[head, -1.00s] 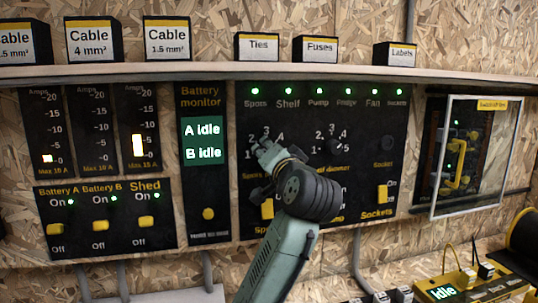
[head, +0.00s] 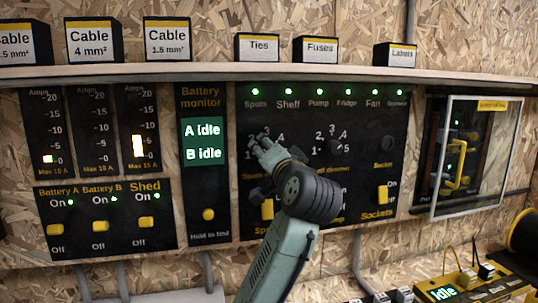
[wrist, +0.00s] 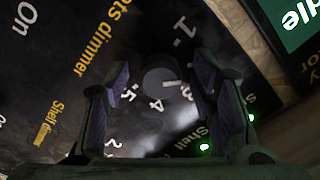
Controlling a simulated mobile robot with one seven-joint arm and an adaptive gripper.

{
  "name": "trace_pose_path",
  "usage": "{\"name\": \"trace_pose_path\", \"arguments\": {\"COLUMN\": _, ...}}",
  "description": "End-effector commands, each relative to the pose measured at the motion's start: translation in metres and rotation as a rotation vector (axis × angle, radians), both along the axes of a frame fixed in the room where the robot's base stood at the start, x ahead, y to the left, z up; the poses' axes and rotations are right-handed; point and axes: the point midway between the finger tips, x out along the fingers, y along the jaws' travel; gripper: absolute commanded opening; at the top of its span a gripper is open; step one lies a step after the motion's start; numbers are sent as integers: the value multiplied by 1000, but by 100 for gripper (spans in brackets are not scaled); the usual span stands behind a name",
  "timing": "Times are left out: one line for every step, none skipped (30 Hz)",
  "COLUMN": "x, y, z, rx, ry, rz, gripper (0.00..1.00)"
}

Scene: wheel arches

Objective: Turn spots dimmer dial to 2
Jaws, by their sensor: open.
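The spots dimmer dial (wrist: 160,80) is a dark round knob with a short white pointer line. In the wrist view its pointer faces right, toward the side where the 3 is printed; the 2 is not readable and appears hidden by a finger. My gripper (wrist: 160,88) is open, with one dark finger on each side of the dial and a gap visible on the left. I cannot tell whether the right finger touches it. In the head view my gripper (head: 261,145) is at the upper left of the black switch panel (head: 362,106) and covers the dial.
The second dimmer dial (head: 332,147) is right of my gripper. A yellow rocker switch (head: 267,209) sits just below my wrist. The battery monitor (head: 204,190) is at the left. A shelf (head: 220,72) with labelled boxes runs above. A clear-fronted case (head: 475,150) is at the right.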

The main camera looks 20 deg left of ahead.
Motion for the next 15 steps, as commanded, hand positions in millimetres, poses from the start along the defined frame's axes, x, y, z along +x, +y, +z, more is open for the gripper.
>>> {"name": "trace_pose_path", "arguments": {"x": 0, "y": 0, "z": 0, "rx": 0, "ry": 0, "rz": 0, "gripper": 51}}
{"name": "trace_pose_path", "arguments": {"x": 0, "y": 0, "z": 0, "rx": 0, "ry": 0, "rz": 0, "gripper": 51}}
{"name": "trace_pose_path", "arguments": {"x": 0, "y": 0, "z": 0, "rx": 0, "ry": 0, "rz": 0, "gripper": 51}}
{"name": "trace_pose_path", "arguments": {"x": 0, "y": 0, "z": 0, "rx": 0, "ry": 0, "rz": 0, "gripper": 51}}
{"name": "trace_pose_path", "arguments": {"x": 0, "y": 0, "z": 0, "rx": 0, "ry": 0, "rz": 0, "gripper": 51}}
{"name": "trace_pose_path", "arguments": {"x": -2, "y": -1, "z": 0, "rx": 0, "ry": -1, "rz": -1, "gripper": 51}}
{"name": "trace_pose_path", "arguments": {"x": -3, "y": -2, "z": 0, "rx": 1, "ry": -1, "rz": -2, "gripper": 51}}
{"name": "trace_pose_path", "arguments": {"x": -5, "y": -4, "z": 0, "rx": 1, "ry": -1, "rz": -2, "gripper": 51}}
{"name": "trace_pose_path", "arguments": {"x": -8, "y": -7, "z": 0, "rx": 1, "ry": -1, "rz": -2, "gripper": 51}}
{"name": "trace_pose_path", "arguments": {"x": -12, "y": -9, "z": 0, "rx": 1, "ry": -2, "rz": -2, "gripper": 51}}
{"name": "trace_pose_path", "arguments": {"x": -16, "y": -12, "z": 0, "rx": 2, "ry": -2, "rz": -3, "gripper": 51}}
{"name": "trace_pose_path", "arguments": {"x": -22, "y": -17, "z": 0, "rx": 2, "ry": -2, "rz": -3, "gripper": 51}}
{"name": "trace_pose_path", "arguments": {"x": -27, "y": -20, "z": 0, "rx": 1, "ry": -3, "rz": -4, "gripper": 51}}
{"name": "trace_pose_path", "arguments": {"x": -32, "y": -24, "z": 0, "rx": 2, "ry": -4, "rz": -3, "gripper": 51}}
{"name": "trace_pose_path", "arguments": {"x": -40, "y": -29, "z": 0, "rx": 2, "ry": -4, "rz": -3, "gripper": 51}}
